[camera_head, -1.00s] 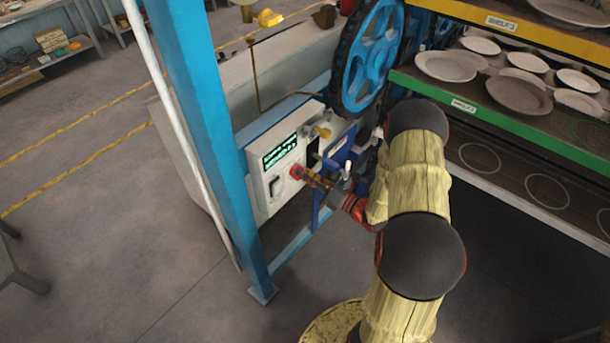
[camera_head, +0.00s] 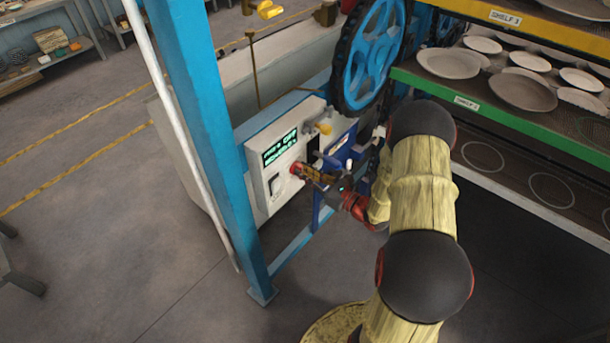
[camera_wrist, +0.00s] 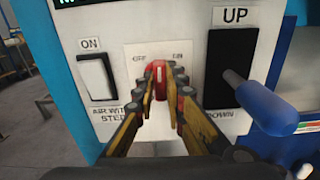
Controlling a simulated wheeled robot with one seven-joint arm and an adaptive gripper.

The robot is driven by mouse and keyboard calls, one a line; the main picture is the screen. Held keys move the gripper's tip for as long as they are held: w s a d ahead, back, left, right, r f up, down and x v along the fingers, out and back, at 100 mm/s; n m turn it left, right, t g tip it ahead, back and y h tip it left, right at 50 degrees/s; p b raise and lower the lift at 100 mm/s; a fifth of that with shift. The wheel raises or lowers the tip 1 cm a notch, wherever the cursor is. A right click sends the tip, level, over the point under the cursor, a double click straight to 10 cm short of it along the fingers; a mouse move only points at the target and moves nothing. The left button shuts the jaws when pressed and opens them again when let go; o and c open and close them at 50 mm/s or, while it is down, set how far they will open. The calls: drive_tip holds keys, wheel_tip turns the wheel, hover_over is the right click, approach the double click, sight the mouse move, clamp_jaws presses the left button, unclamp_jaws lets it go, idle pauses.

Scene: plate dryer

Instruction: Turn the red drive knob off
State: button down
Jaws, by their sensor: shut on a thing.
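The red drive knob (camera_wrist: 159,80) sits on the white control panel between an OFF mark at its left and an ON mark at its right, as far as the small print shows. In the wrist view its red grip stands about upright. My gripper (camera_wrist: 163,88) has its two yellow-and-black fingers closed on the knob's sides. In the head view my gripper (camera_head: 306,172) reaches the panel (camera_head: 262,178) from the right and mostly covers the knob. The panel's green-lit display (camera_head: 280,148) is above the knob; its text is too small to read surely.
A white rocker switch (camera_wrist: 97,77) marked ON is left of the knob. A black UP/DOWN slot with a blue lever (camera_wrist: 262,100) is close on the right. A blue post (camera_head: 210,140) stands left of the panel. Racks with plates (camera_head: 522,91) stand at right.

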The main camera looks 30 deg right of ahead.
drive_tip(key=shift+s+a+f+n+b, duration=0.1)
drive_tip(key=shift+n+b, duration=1.35)
drive_tip(key=shift+n, duration=0.85)
drive_tip(key=shift+a+n+b, duration=0.1)
drive_tip(key=shift+n+b, duration=1.35)
drive_tip(key=shift+n, duration=0.85)
drive_tip(key=c, duration=1.9)
unclamp_jaws()
drive_tip(key=shift+o, duration=0.3)
drive_tip(key=v, duration=1.2)
